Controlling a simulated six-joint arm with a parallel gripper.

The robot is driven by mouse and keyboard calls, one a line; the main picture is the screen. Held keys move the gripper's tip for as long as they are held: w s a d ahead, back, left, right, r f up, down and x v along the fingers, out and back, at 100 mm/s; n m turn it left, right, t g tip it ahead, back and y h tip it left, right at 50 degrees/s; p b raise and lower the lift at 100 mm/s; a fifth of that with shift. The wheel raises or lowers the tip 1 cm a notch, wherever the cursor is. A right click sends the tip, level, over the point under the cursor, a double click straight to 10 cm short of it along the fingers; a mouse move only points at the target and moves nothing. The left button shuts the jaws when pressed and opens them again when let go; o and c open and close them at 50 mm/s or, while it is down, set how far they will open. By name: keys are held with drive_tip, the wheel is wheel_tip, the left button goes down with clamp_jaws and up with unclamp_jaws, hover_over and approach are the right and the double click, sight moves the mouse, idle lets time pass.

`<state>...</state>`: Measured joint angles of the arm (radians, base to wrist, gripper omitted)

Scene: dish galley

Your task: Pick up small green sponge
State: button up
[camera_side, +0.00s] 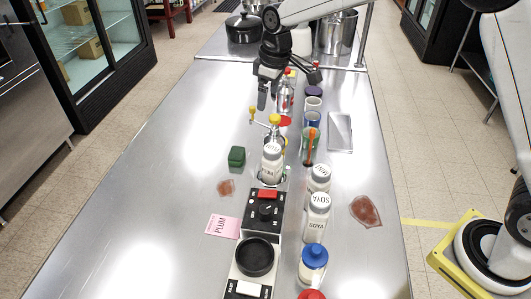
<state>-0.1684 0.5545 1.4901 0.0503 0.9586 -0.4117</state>
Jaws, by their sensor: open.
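The small green sponge (237,157) is a dark green block lying on the steel counter, left of the row of bottles. It is in full view and nothing touches it. My gripper (268,98) is open above the far half of the counter, with its fingers pointing down. It is beyond the sponge and a little to its right, apart from it. I see nothing between its fingers.
White-capped bottles (271,160) and a yellow-knobbed crank (274,120) stand right of the sponge. A black control box (265,212), a pink PLUM card (222,225) and a reddish spill (226,188) lie nearer. A soya bottle (318,215) stands right. The counter's left side is clear.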

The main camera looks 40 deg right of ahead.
drive_tip(key=w+a+f+n, duration=0.2)
drive_tip(key=w+a, duration=0.2)
hover_over(237, 152)
drive_tip(key=shift+n, duration=0.3)
drive_tip(key=f, duration=1)
drive_tip(key=shift+s+d+f, duration=0.25)
drive_tip(key=shift+s+f, duration=0.15)
drive_tip(key=shift+w+a+f, duration=0.1)
drive_tip(key=shift+w+f, duration=0.05)
drive_tip(key=shift+f, duration=1.15)
drive_tip(key=shift+f, duration=0.1)
drive_tip(key=shift+w+a+f, duration=0.1)
drive_tip(key=shift+f, duration=1.15)
drive_tip(key=shift+w+a+f, duration=0.1)
drive_tip(key=shift+f, duration=1.15)
drive_tip(key=c, duration=1)
